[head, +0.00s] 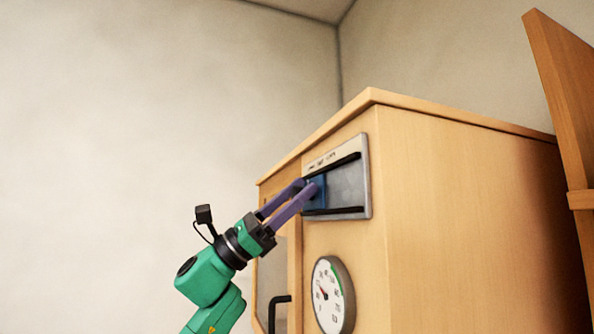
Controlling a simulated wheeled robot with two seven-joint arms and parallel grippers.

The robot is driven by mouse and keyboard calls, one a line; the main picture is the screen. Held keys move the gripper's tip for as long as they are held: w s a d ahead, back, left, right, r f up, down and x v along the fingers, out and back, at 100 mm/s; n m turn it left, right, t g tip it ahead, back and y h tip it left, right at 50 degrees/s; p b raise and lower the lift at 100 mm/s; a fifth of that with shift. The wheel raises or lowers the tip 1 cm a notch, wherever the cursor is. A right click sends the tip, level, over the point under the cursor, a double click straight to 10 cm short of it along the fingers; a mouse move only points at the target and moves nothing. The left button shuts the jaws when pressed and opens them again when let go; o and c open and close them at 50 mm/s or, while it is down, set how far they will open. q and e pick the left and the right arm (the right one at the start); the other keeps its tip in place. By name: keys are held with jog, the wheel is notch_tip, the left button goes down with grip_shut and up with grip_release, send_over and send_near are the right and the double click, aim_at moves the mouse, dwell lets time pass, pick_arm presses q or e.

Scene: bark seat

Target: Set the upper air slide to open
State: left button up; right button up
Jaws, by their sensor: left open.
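The upper air slide is a blue tab (319,190) in a grey metal plate (366,208) with two dark rails, high on the front of a wooden cabinet. The tab sits at the left end of the plate. Small lettering runs along the plate's top, too small to read. My left gripper (309,187) is open, its two purple fingers reaching up to the blue tab from the lower left. The fingers partly cover the tab, and I cannot tell whether they touch it. My right gripper is not in view.
A round dial gauge (333,296) is on the cabinet front (370,270) below the plate. A dark door handle (278,312) and a glazed door are at the lower left. A wooden upright (568,100) stands at the right.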

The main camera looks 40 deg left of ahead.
pick_arm(q)
jog(key=shift+w, duration=0.1)
grip_shut()
dwell(1.3)
